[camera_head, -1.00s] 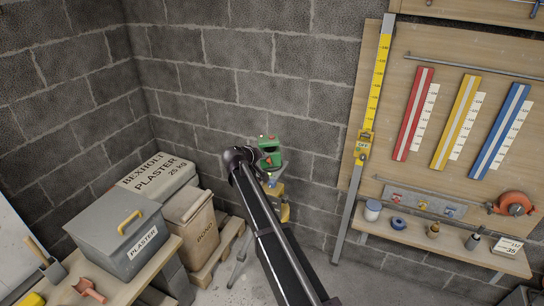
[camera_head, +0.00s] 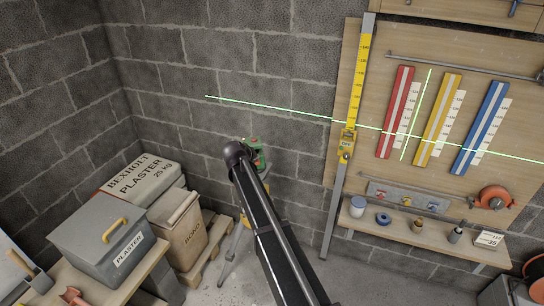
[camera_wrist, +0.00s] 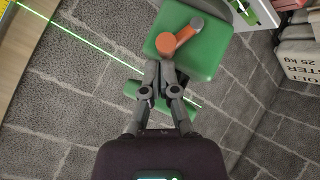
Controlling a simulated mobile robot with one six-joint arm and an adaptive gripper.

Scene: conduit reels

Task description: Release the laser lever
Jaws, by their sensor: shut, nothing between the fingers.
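The green laser (camera_head: 251,145) stands on its tripod in front of the block wall, partly hidden behind my arm in the head view. In the wrist view the green laser body (camera_wrist: 207,58) fills the top middle, with the orange lever (camera_wrist: 183,38) lying slanted across it. My gripper (camera_wrist: 160,68) is shut and empty, its fingertips close to the lower left end of the lever. I cannot tell whether they touch it. Green laser lines show: a long one (camera_head: 290,111) across wall and board, and a short upright one (camera_head: 418,112) on the board.
A measuring staff (camera_head: 344,160) leans against the tool board at right. A small shelf (camera_head: 455,242) holds several jars and a reel. The tripod (camera_head: 243,222) stands below the laser.

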